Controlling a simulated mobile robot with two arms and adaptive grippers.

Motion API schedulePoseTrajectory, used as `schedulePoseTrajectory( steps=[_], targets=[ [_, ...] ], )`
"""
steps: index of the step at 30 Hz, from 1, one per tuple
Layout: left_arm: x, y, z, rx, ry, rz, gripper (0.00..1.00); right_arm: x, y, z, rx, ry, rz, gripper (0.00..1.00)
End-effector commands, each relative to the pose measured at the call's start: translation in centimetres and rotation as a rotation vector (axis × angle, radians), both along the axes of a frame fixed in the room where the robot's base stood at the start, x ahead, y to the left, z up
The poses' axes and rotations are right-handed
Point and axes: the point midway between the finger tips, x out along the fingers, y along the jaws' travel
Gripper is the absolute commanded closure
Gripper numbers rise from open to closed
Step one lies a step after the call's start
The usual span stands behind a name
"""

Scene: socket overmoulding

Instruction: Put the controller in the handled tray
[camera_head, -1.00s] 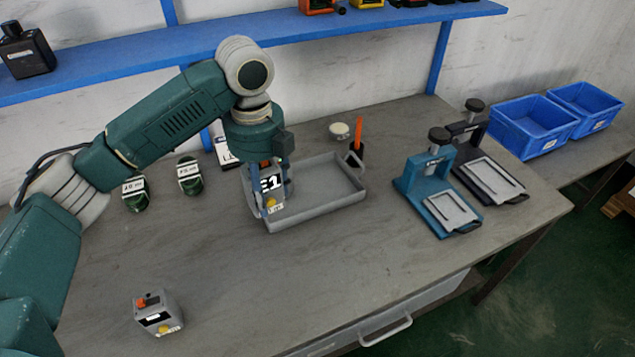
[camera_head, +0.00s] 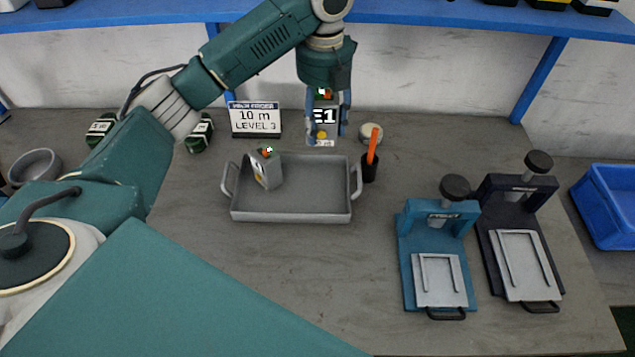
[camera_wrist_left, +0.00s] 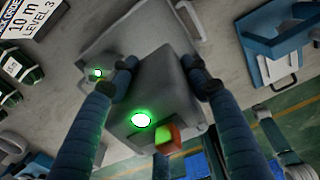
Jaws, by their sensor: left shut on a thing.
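My left gripper (camera_head: 326,136) is shut on a grey controller box (camera_head: 325,116) whose dark display reads E1, with a yellow button below. It hangs at the back edge of the grey handled tray (camera_head: 290,215) in the head view; the height gap is hard to judge. In the left wrist view the fingers grip the box (camera_wrist_left: 155,85), which shows a green light and a red-green button. A second grey box (camera_head: 266,172) with a lit green spot sits in the tray's back left corner. My right gripper is not in view.
A sign reading LEVEL 3 (camera_head: 254,120) stands behind the tray. A black cup with an orange stick (camera_head: 370,165) and a small round pot (camera_head: 370,133) are close at its right. Blue (camera_head: 408,260) and dark (camera_head: 490,230) presses stand farther right. The table before the tray is clear.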

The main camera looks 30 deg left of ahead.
Motion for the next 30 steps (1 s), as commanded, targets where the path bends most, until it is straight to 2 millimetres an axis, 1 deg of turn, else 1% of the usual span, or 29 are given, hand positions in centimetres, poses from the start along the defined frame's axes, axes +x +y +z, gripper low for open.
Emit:
schedulePoseTrajectory(
  steps=[1,8,12,15,18,21,23,27,30],
  targets=[
    [-0.2,0.1,-1.0,0.003,0.007,0.000,0.82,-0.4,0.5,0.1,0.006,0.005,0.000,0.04],
    [-0.3,0.1,-6.9,0.002,0.008,0.000,0.82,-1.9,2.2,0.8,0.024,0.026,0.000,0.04],
    [-0.3,0.0,-10.6,0.001,0.007,0.000,0.82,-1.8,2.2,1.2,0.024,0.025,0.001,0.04],
    [-0.2,0.1,-12.8,0.001,0.005,0.001,0.82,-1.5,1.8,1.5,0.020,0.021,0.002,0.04],
    [-0.1,0.1,-14.2,0.001,0.002,0.000,0.82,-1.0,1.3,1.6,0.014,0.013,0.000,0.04],
    [-0.1,0.1,-14.9,0.001,0.002,0.000,0.82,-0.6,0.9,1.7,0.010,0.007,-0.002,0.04],
    [-0.2,0.0,-15.5,0.001,0.003,0.000,0.82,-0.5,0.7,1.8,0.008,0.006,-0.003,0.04],
    [-0.2,0.0,-17.6,0.002,0.004,0.001,0.82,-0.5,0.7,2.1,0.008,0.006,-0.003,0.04],
    [-0.2,0.1,-18.8,0.001,0.003,0.000,0.82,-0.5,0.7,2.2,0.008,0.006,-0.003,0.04]
  ],
)
